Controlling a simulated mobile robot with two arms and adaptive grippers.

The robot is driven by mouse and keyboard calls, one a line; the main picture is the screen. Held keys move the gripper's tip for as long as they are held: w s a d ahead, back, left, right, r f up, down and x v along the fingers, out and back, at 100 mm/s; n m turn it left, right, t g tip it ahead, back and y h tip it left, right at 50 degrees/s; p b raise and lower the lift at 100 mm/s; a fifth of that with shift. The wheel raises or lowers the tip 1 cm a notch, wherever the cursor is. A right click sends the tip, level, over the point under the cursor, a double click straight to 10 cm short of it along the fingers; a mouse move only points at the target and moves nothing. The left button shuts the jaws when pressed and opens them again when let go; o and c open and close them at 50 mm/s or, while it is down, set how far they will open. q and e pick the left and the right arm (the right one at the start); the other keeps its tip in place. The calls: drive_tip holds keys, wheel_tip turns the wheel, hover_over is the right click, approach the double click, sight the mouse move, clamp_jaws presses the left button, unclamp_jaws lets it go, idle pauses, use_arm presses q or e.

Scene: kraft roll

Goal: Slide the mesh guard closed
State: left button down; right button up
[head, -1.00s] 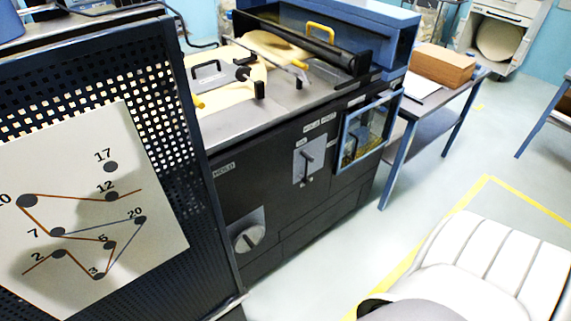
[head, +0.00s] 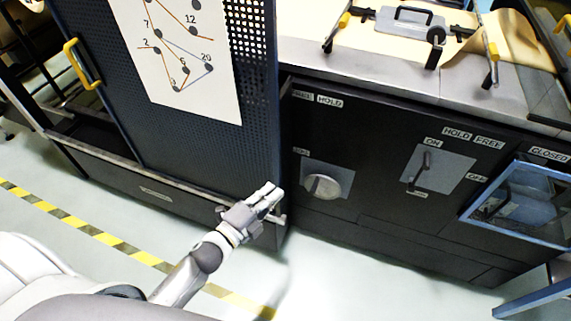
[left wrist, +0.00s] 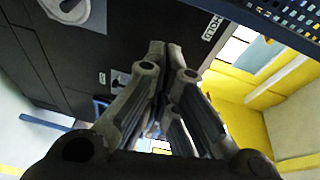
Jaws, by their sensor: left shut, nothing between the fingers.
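The mesh guard (head: 215,125) is a dark blue perforated panel with a white numbered diagram sheet (head: 185,52) on it. A yellow handle (head: 82,64) stands at its left side in the head view. Left of the panel is an uncovered dark opening. My left gripper (head: 271,192) is in front of the guard's lower right corner, with its fingers shut and empty. In the left wrist view the closed fingers (left wrist: 165,52) point toward the black cabinet, and a perforated blue strip (left wrist: 295,20) shows at the top right. My right gripper is not in view.
A black cabinet (head: 370,215) with a round knob (head: 322,187), a lever plate (head: 435,168) and a blue-framed window (head: 522,200) stands to the right. A worktop (head: 345,65) with tools lies above it. The pale floor in front has yellow-black striping (head: 95,240).

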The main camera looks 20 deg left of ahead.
use_arm(q)
drive_tip(key=w+d+r+m+p, duration=0.2)
drive_tip(key=w+d+r, duration=0.2)
drive_tip(key=w, duration=0.6)
drive_tip(key=a, duration=0.3)
drive_tip(key=shift+s+a+f+t+h+p, duration=0.2)
drive_tip(key=shift+a+f+t+h+p, duration=0.1)
drive_tip(key=shift+a+f+h+p, duration=0.1)
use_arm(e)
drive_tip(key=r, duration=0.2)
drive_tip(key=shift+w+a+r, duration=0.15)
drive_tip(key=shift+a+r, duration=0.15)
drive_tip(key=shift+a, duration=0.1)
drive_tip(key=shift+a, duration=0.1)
